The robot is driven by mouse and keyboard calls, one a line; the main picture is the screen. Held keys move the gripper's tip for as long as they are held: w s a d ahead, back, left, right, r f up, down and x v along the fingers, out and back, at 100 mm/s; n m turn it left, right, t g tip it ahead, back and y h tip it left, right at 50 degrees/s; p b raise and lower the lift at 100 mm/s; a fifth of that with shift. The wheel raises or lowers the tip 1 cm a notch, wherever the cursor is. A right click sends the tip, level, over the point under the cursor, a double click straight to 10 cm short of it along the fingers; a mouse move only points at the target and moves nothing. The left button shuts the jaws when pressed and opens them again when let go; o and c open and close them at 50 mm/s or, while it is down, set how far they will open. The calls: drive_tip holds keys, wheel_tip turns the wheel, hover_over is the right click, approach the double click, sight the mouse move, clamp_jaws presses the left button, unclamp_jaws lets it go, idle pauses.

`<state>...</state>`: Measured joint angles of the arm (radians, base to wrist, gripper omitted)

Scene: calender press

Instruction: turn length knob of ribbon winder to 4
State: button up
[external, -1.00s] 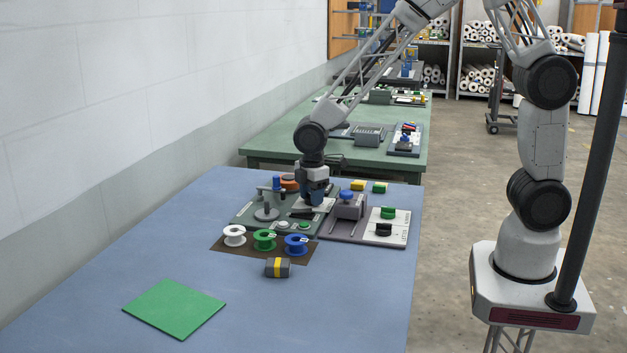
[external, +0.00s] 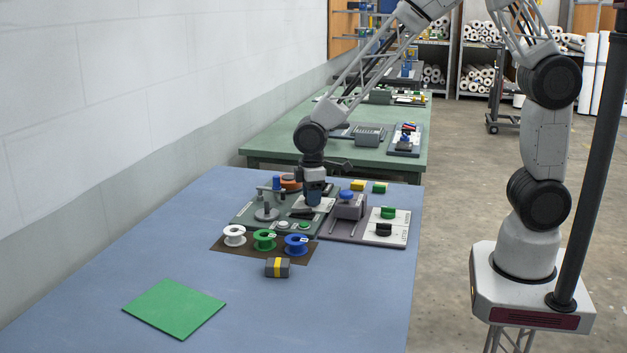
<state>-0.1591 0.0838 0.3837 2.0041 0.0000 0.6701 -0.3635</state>
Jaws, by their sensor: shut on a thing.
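The ribbon winder is a dark green plate (external: 244,216) at the far part of the blue table, with a blue-handled crank, a grey spindle (external: 267,212), an orange disc (external: 290,183) and a white dial panel (external: 325,206). My gripper (external: 314,203) points straight down over this white panel. It is shut on the length knob there, which the fingers hide. The dial's marks are too small to read, so I cannot tell the knob's setting. A black piece (external: 301,214) lies just left of the panel's front.
White, green and blue spools (external: 297,245) stand on a brown mat in front. To the right is a grey plate (external: 348,230) with a blue-topped block (external: 349,206) and green and black knobs. A green sheet (external: 174,309) lies front left; open table surrounds it.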

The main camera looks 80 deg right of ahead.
drive_tip(key=o, duration=0.9)
drive_tip(key=shift+o, duration=0.2)
drive_tip(key=shift+r, duration=0.1)
wheel_tip(320, 180, up, 7)
drive_tip(key=shift+r, duration=0.35)
